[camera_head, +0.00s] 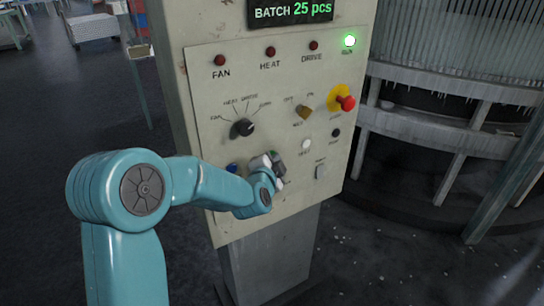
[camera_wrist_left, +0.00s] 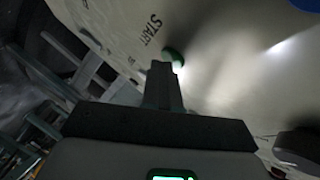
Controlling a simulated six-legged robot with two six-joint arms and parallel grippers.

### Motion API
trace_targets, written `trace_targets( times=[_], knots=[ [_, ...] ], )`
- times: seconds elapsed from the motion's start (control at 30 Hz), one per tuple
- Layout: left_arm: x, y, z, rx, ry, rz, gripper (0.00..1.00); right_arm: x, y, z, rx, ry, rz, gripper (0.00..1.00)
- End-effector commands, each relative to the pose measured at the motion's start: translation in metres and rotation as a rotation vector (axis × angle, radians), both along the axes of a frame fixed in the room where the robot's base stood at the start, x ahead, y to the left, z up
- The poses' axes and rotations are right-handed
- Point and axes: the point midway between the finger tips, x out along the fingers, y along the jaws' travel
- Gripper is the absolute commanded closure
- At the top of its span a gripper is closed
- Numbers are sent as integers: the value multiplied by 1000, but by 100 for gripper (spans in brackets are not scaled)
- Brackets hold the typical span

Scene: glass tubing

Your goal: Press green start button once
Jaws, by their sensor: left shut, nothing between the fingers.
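The green start button (camera_wrist_left: 174,54) is on the pale panel in the left wrist view, with the word START beside it. My left gripper (camera_wrist_left: 163,68) is shut and empty. Its tips are right at the button and cover part of it; I cannot tell whether they touch or press it. In the head view my left gripper (camera_head: 276,166) is at the lower middle of the control panel (camera_head: 225,125) and largely hides the button there. My right gripper is in neither view.
The RUN lamp (camera_head: 349,41) glows green; the FAN lamp (camera_head: 219,60) and its two neighbours are dark red. A red mushroom button (camera_head: 347,103), a black selector knob (camera_head: 243,128), a white button (camera_head: 306,145) and a blue button (camera_head: 232,168) surround the gripper. A display reads BATCH 25 pcs.

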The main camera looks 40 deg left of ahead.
Motion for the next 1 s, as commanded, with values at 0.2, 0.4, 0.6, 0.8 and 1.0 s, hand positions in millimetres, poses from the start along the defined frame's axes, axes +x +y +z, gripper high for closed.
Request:
trace_targets(
  times=[0.2, 0.4, 0.6, 0.8, 1.0],
  knots=[
    [0, 0, 0, 0, -1, 2, 100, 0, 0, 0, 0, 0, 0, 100],
    [-3, -7, 1, 0, -2, 0, 100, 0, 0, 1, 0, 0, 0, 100],
    [-6, -14, 1, 1, -1, 1, 100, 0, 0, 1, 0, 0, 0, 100],
    [-6, -14, 0, 1, -1, 1, 100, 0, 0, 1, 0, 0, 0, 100],
    [-10, -25, 0, 0, 0, -2, 100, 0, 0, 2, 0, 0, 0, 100]
  ],
)
